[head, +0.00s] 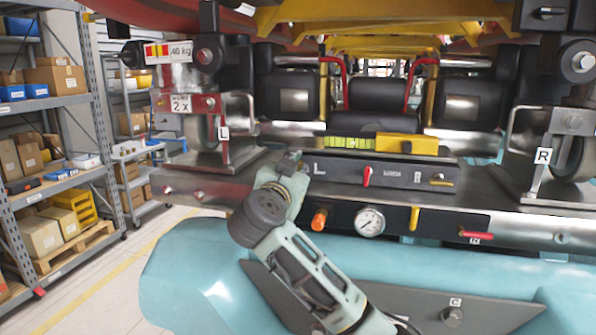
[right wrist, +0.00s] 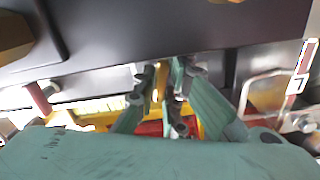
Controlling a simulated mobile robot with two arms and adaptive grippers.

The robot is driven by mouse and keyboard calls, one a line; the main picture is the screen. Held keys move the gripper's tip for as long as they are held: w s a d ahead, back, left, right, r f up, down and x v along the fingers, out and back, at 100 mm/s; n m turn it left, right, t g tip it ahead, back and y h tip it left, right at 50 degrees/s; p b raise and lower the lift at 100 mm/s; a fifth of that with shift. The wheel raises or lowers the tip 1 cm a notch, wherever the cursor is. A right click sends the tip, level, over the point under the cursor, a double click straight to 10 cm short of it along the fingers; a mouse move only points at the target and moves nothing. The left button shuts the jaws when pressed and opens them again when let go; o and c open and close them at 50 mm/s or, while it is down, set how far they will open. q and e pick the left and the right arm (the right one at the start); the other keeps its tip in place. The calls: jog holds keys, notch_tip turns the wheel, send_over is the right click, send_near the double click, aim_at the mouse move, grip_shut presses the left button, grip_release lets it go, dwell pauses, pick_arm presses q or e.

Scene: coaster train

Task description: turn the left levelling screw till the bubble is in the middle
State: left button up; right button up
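The spirit level, with a green-yellow vial (head: 350,143) and a yellow body (head: 408,146), lies on the dark console (head: 340,180). The bubble is too small to make out. My right gripper (head: 290,160) is at the console's left end, beside the white L mark (head: 319,168). It hides the left levelling screw in the head view. In the right wrist view a brass piece, which looks like the left levelling screw (right wrist: 160,80), stands between the fingertips of my right gripper (right wrist: 166,88), which appear closed on it. My left gripper is not in view.
A red lever (head: 367,176) and a brass right screw (head: 438,180) are farther right on the console. A gauge (head: 370,221) and an orange knob (head: 319,219) sit below. A wheel bracket (head: 238,125) stands close on the left. Shelves (head: 50,140) are far left.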

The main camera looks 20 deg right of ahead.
jog(key=o, duration=0.4)
jog(key=shift+a, duration=0.1)
jog(key=v, duration=1.2)
jog(key=shift+c, duration=0.4)
